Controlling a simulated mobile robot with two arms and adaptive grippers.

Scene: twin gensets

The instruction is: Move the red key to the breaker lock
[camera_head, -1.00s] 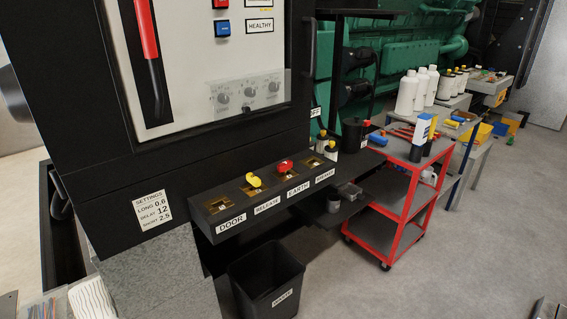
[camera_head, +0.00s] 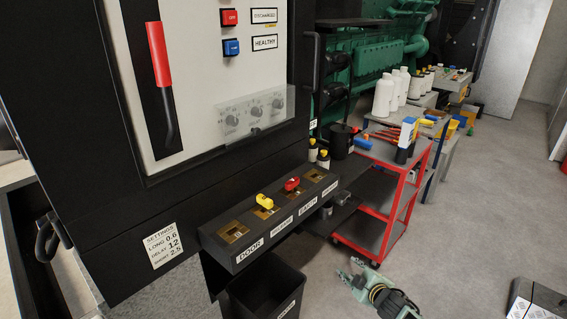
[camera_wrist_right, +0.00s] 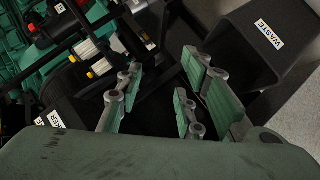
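The red key (camera_head: 292,184) stands in the third lock of the black key panel (camera_head: 231,256), above the label that seems to read EARTH. A yellow key (camera_head: 264,201) is in the second lock, above RELEASE. The breaker lock (camera_head: 315,175) is the brass plate at the panel's far right end, with no key in it. My right gripper (camera_head: 352,273) is low over the floor, right of the waste bin, apart from the keys. In the right wrist view its fingers (camera_wrist_right: 160,100) are spread and empty. My left gripper is out of view.
The black waste bin (camera_head: 240,299) stands below the panel; it also shows in the right wrist view (camera_wrist_right: 236,54). A red cart (camera_head: 399,203) with tools and bottles with yellow caps (camera_head: 323,159) stand beyond the panel. Open floor lies to the right.

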